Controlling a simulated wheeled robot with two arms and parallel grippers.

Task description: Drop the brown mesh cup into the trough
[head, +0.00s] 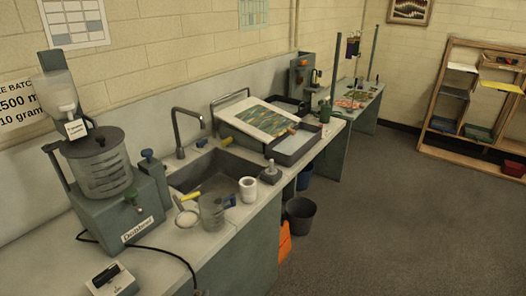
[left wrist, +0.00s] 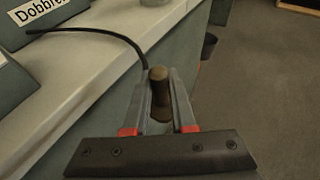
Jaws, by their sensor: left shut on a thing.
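In the left wrist view my left gripper (left wrist: 159,82) is shut on a small brown, roughly cylindrical thing, which looks like the brown mesh cup (left wrist: 160,94). It is held upright between the fingers, beside the counter's front edge and above the floor. Its mesh cannot be made out. In the head view a shallow dark-rimmed tray with a grey inside, seemingly the trough (head: 312,148), stands on the counter right of the sink. A tilted board with marbled paper (head: 258,121) stands just behind it. My right gripper is in neither view.
The counter (head: 150,262) bears a mixing machine (head: 103,175), a clear jug (head: 212,212), a white cup (head: 248,188) and a sink (head: 205,165). A black cable hangs over its front edge. A dark bin (head: 301,217) stands on the floor.

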